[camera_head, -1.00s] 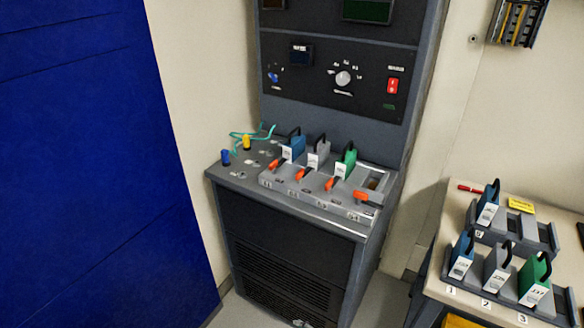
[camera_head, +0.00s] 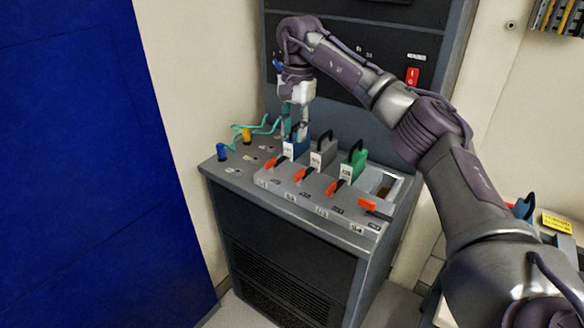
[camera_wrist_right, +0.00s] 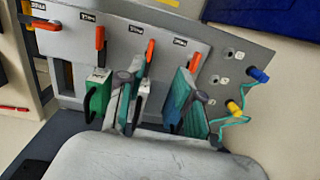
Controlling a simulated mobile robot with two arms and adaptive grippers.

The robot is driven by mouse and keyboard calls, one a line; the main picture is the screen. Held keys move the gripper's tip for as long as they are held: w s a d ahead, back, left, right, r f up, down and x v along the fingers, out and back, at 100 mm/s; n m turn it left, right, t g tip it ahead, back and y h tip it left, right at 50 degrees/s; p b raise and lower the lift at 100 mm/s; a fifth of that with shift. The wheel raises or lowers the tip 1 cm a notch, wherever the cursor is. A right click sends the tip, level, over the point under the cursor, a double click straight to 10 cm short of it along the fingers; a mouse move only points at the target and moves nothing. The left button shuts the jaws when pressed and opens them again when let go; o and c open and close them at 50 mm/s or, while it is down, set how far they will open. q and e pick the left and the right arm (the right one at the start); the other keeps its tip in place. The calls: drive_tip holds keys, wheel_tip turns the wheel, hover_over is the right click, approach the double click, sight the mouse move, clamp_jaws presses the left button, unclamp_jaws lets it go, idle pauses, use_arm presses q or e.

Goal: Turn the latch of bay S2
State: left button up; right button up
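Bay S2 is the second bay from the left on the sloped console rack. Its orange latch (camera_head: 302,175) lies in front of a grey module (camera_head: 322,154) with a black handle. In the right wrist view the S2 latch (camera_wrist_right: 150,52) is the middle of three similarly aligned orange latches, above the grey module (camera_wrist_right: 143,98). My right gripper (camera_head: 295,130) points down behind the blue module (camera_head: 297,148), apart from the latch. In the wrist view its two teal-padded fingers (camera_wrist_right: 160,105) are spread, with nothing gripped. My left gripper is out of view.
The green module (camera_head: 354,163) is beside the grey one. The S4 latch (camera_head: 367,204) is angled differently, by an empty slot. Blue (camera_head: 222,152) and yellow plugs (camera_head: 246,134) with a green cable are at left. My right arm hides much of the side table.

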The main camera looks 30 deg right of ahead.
sight(299, 172)
drive_tip(key=shift+h, duration=0.4)
drive_tip(key=f, duration=0.4)
drive_tip(key=d+f, duration=0.1)
drive_tip(key=f, duration=0.3)
drive_tip(key=f+p, duration=0.1)
drive_tip(key=f, duration=0.3)
drive_tip(key=shift+s+d+f, duration=0.1)
drive_tip(key=shift+s+d, duration=0.05)
drive_tip(key=shift+s, duration=0.1)
drive_tip(key=shift+c, duration=0.3)
clamp_jaws()
